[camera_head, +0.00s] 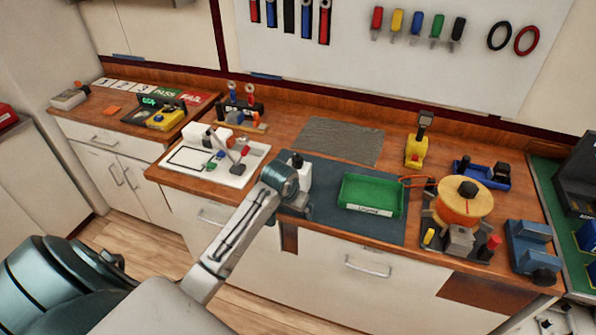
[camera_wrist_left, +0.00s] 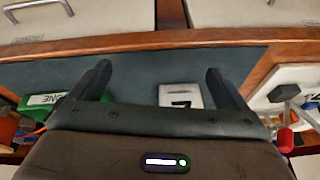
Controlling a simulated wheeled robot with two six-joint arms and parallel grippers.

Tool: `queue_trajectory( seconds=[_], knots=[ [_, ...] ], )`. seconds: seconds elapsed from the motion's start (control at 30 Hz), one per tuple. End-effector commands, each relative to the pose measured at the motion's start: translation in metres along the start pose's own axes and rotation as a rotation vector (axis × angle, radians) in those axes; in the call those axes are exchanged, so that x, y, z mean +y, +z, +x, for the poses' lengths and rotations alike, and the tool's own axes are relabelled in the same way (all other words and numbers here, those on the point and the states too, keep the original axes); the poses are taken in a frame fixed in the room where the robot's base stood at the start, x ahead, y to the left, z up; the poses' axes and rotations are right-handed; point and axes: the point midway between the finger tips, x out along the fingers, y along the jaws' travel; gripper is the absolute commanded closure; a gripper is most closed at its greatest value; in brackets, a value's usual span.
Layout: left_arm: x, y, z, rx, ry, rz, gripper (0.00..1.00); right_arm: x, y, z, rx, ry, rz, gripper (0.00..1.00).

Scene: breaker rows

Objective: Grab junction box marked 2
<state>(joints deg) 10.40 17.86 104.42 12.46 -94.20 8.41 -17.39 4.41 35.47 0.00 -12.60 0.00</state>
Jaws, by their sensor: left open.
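A small white junction box (camera_head: 306,174) stands on the dark mat (camera_head: 325,206), partly hidden behind my left wrist in the head view. In the left wrist view the white box (camera_wrist_left: 180,96) shows a dark mark that looks like an upside-down 2, not fully clear. My left gripper (camera_wrist_left: 158,69) is open. The box shows between its two fingers, nearer the right-hand one, with nothing seen gripped. In the head view the left fingers are mostly hidden by the arm. My right gripper is not in view.
A green tray (camera_head: 370,195) stands right of the box on the mat. A white board (camera_head: 192,173) with white boxes and tools lies to the left. An orange spool (camera_head: 463,202) and blue holders (camera_head: 531,247) are at the right. The grey mat (camera_head: 340,140) behind is clear.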

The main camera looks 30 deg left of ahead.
Motion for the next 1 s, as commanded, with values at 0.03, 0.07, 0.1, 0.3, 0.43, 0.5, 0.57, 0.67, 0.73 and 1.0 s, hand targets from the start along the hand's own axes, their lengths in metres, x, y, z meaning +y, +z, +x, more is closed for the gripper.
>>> queue_trajectory(
  seconds=[0.03, 0.07, 0.1, 0.3, 0.43, 0.5, 0.57, 0.67, 0.73, 1.0],
  knots=[
    [-0.005, -0.019, -0.019, 0.011, -0.004, -0.007, 0.04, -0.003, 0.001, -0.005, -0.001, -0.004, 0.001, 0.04],
    [-0.007, -0.027, -0.026, 0.013, -0.004, -0.012, 0.04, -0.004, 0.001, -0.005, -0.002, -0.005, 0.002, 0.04],
    [-0.010, -0.038, -0.033, 0.014, -0.004, -0.021, 0.04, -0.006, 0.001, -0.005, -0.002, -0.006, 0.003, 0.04],
    [-0.032, -0.092, -0.052, 0.022, -0.002, -0.078, 0.04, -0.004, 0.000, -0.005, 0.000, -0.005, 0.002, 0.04],
    [-0.045, -0.120, -0.064, 0.026, 0.003, -0.114, 0.04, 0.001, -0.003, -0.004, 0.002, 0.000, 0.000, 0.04],
    [-0.050, -0.130, -0.069, 0.027, 0.005, -0.127, 0.04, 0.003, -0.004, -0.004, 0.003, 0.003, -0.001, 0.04],
    [-0.052, -0.136, -0.070, 0.027, 0.007, -0.134, 0.04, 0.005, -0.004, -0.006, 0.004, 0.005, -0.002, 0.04],
    [-0.053, -0.138, -0.060, 0.024, 0.009, -0.139, 0.04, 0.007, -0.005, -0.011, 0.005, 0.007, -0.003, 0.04],
    [-0.053, -0.138, -0.049, 0.023, 0.010, -0.140, 0.04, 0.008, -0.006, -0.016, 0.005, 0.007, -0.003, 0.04],
    [-0.052, -0.138, -0.017, 0.026, 0.009, -0.138, 0.04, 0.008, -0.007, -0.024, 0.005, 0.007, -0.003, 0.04]
  ],
)
